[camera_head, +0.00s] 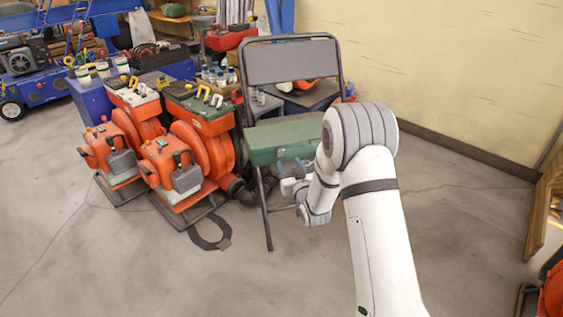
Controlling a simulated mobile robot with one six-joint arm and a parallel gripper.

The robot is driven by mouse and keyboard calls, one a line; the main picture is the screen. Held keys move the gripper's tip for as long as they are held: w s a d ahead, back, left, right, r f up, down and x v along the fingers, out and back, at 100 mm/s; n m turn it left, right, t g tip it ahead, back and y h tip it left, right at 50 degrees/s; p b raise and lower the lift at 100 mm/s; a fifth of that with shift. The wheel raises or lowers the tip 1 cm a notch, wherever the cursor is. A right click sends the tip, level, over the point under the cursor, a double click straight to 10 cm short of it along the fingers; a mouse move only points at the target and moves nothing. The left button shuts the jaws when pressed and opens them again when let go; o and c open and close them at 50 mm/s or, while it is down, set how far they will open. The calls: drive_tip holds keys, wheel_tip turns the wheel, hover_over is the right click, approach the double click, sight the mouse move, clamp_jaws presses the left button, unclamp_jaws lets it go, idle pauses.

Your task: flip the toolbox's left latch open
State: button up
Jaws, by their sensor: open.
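The green toolbox (265,147) lies on the seat of a folding chair, its lid down as far as I can see. My gripper (287,176) is in front of the toolbox, at its lower front edge and toward the right part of its front. It is small in view but open, with nothing seen between the fingers. I cannot tell whether it touches the toolbox. My arm hides the toolbox's right end. The latches are too small to make out clearly, so I cannot tell how the left latch stands.
The folding chair (291,62) has a grey backrest and thin dark legs. Orange blower machines (192,150) stand close on its left, with a black strap (211,239) on the floor before them. A yellowish wall (450,70) is behind. The floor in front is mostly clear.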

sight(282, 150)
drive_tip(key=b+x, duration=0.2)
drive_tip(key=x, duration=0.4)
drive_tip(key=shift+w, duration=0.1)
drive_tip(key=shift+w+a, duration=0.2)
drive_tip(key=shift+w, duration=0.25)
